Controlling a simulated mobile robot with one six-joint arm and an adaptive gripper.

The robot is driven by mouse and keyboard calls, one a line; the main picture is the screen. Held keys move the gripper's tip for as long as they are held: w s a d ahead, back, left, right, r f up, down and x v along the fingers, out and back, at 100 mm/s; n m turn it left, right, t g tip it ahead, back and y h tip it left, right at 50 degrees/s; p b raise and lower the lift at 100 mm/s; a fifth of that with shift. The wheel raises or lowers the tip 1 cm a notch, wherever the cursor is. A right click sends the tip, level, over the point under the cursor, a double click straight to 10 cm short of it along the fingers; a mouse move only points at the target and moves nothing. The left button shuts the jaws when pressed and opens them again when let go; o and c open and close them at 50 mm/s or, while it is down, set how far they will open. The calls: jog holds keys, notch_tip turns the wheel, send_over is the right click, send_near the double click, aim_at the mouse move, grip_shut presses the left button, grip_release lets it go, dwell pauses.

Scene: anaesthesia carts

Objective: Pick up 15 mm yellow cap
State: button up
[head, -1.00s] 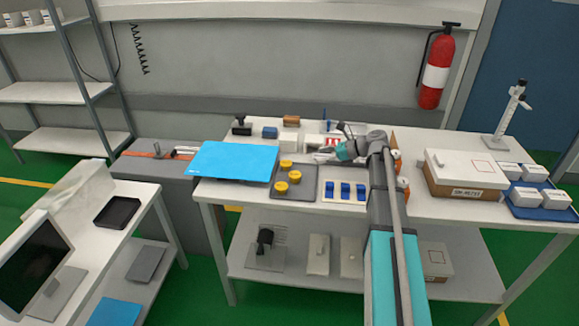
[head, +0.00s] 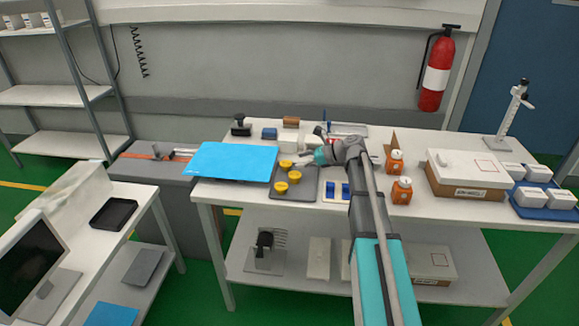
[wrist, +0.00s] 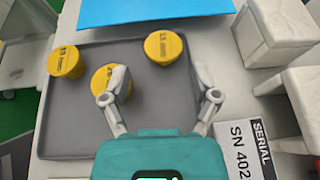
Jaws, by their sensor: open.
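Three yellow caps stand on a grey tray (head: 302,194): a far one (head: 286,164), a middle one (head: 294,177) and a near one (head: 281,188). In the wrist view these are the right cap (wrist: 163,46), the middle cap (wrist: 108,78) and the left cap (wrist: 66,61). Their printed sizes are too small to read surely, so I cannot tell which is 15 mm. My gripper (wrist: 159,78) is open and empty over the tray; the right cap lies ahead between its fingers. The left finger partly hides the middle cap.
A blue panel (head: 234,161) lies beyond the tray, left in the head view. White blocks (wrist: 273,32) and a serial-number label (wrist: 243,150) are on the gripper's right side. Orange containers (head: 402,191) and a cardboard-sided box (head: 468,175) stand further right on the table.

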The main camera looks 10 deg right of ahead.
aim_at(288, 164)
jog(key=shift+a+f, duration=0.1)
jog(key=shift+a, duration=0.05)
jog(key=b+x, duration=0.2)
jog(key=x, duration=0.2)
jog(key=shift+f, duration=0.15)
jog(key=shift+w+a, duration=0.15)
jog(key=shift+a, duration=0.2)
jog(key=shift+f, duration=0.1)
jog(key=c, duration=0.6)
